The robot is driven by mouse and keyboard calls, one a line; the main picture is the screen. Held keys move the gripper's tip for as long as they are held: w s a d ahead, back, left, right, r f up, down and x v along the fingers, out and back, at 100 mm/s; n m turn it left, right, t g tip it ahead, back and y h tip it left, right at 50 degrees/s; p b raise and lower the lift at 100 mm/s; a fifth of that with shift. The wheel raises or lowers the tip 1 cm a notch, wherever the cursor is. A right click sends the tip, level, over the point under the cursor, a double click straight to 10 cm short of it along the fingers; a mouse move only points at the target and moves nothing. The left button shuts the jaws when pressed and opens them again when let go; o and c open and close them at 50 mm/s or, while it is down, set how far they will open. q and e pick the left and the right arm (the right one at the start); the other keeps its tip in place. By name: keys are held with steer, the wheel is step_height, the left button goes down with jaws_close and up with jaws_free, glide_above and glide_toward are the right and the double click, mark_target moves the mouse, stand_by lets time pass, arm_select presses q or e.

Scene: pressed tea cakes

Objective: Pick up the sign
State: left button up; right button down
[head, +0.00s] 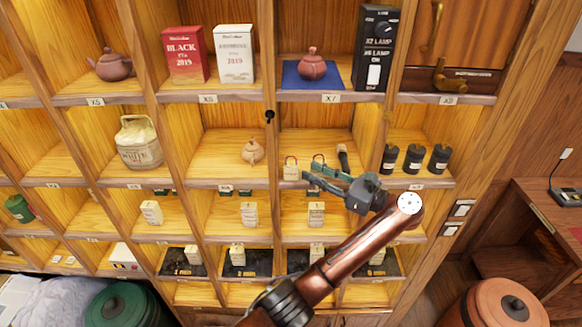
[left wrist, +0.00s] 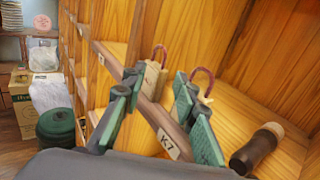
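Two small pale tags with reddish cord loops stand on the shelf marked K7; I cannot tell which is the sign. The left tag (head: 291,171) shows clear of my gripper in the head view. In the left wrist view this left tag (left wrist: 153,80) shows beyond the gap between my fingers. The right tag (left wrist: 206,97) is partly hidden behind my right-hand finger. My left gripper (head: 311,172) is open and empty at the shelf's front, its green-padded fingers (left wrist: 157,88) spread apart. My right gripper is out of view.
A dark bottle (head: 343,158) lies right of the tags, also in the left wrist view (left wrist: 257,148). Upright dividers and the shelf's front edge (left wrist: 135,92) bound the compartment. Several black canisters (head: 414,158) stand in the compartment to the right.

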mark_target(291, 168)
arm_select(q)
steer(key=shift+w+a+p, duration=0.25)
steer(key=shift+a+p, duration=0.1)
steer(key=shift+p, duration=0.05)
steer(key=p+x, duration=0.2)
steer(key=x, duration=0.1)
steer(key=shift+w+a, duration=0.15)
steer(key=shift+w+a+f+p, duration=0.1)
steer(key=shift+w+a+p, duration=0.2)
steer(key=shift+a, duration=0.1)
steer(key=shift+c, duration=0.5)
jaws_close()
